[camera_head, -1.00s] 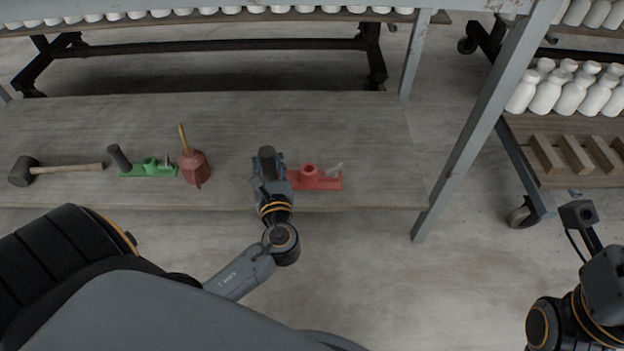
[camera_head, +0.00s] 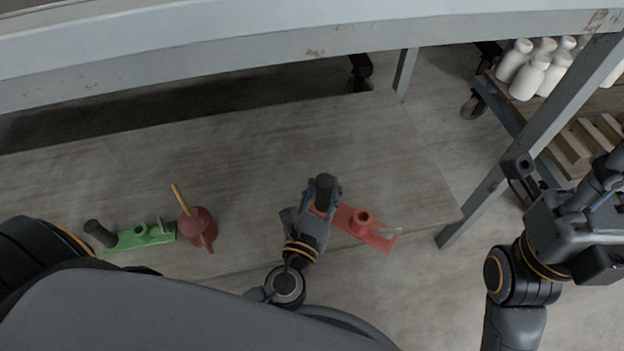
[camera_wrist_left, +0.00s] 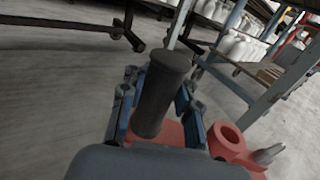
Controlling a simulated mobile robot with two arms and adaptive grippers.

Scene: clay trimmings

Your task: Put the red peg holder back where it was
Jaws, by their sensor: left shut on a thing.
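The red peg holder (camera_head: 376,231) has a ring socket, a pale small peg at its right end and a dark cylinder (camera_head: 325,188) at its left end. My left gripper (camera_head: 320,197) is shut around that dark cylinder. In the left wrist view the cylinder (camera_wrist_left: 160,92) stands between the fingers, with the red base (camera_wrist_left: 228,142) below and to the right. The holder appears over the front right of the wooden shelf (camera_head: 290,135), slanting down to the right; its height above the board is unclear. My right gripper (camera_head: 598,190) is at the right edge; its fingers are unclear.
A green peg holder (camera_head: 140,236) and a red bulb with a wooden stick (camera_head: 198,228) lie left on the shelf. A grey frame beam (camera_head: 290,52) crosses above. A rack with white bottles (camera_head: 530,76) stands at right. The shelf's back middle is clear.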

